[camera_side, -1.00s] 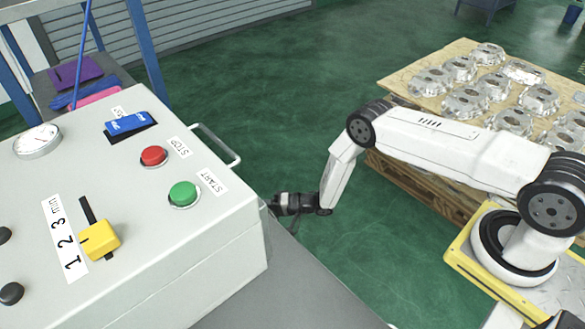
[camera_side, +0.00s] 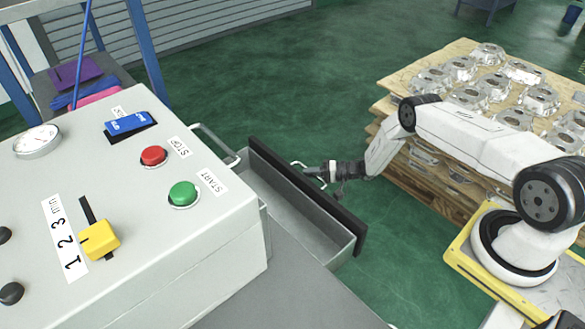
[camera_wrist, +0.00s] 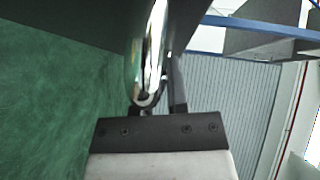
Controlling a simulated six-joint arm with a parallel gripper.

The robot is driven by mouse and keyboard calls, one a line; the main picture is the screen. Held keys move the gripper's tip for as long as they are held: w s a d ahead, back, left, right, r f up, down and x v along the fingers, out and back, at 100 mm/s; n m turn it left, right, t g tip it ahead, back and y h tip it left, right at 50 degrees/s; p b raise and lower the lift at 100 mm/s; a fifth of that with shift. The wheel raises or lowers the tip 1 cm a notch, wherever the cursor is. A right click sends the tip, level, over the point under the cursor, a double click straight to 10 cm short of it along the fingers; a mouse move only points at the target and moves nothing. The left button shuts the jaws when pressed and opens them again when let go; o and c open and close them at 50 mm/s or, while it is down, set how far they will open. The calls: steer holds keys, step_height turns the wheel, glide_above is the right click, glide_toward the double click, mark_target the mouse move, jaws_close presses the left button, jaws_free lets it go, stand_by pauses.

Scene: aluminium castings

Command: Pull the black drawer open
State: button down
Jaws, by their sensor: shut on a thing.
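The black drawer (camera_side: 305,192) stands well out of the side of the grey control box. Its black front panel faces my arm, and its grey inside shows and looks empty. My gripper (camera_side: 326,172) is at the drawer's front and is shut on its bright metal handle (camera_side: 299,165). In the wrist view the shiny handle (camera_wrist: 151,55) runs up from between the fingers of my gripper (camera_wrist: 158,100). Part of the handle is hidden behind the drawer front in the side view.
The grey control box (camera_side: 150,235) carries a red button (camera_side: 153,156), a green button (camera_side: 183,194) and a yellow slider knob (camera_side: 100,240). A pallet (camera_side: 425,160) with several castings stands at the right. Green floor (camera_side: 300,100) is clear beyond the drawer.

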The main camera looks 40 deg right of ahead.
steer(key=d, duration=0.9)
steer(key=shift+d, duration=0.15)
steer(key=c, duration=0.6)
jaws_free()
steer(key=shift+c, duration=0.2)
steer(key=shift+d, duration=0.1)
steer(key=v, duration=0.7)
steer(key=shift+s+d, duration=0.2)
steer(key=shift+s, duration=0.05)
steer(key=shift+r, duration=0.1)
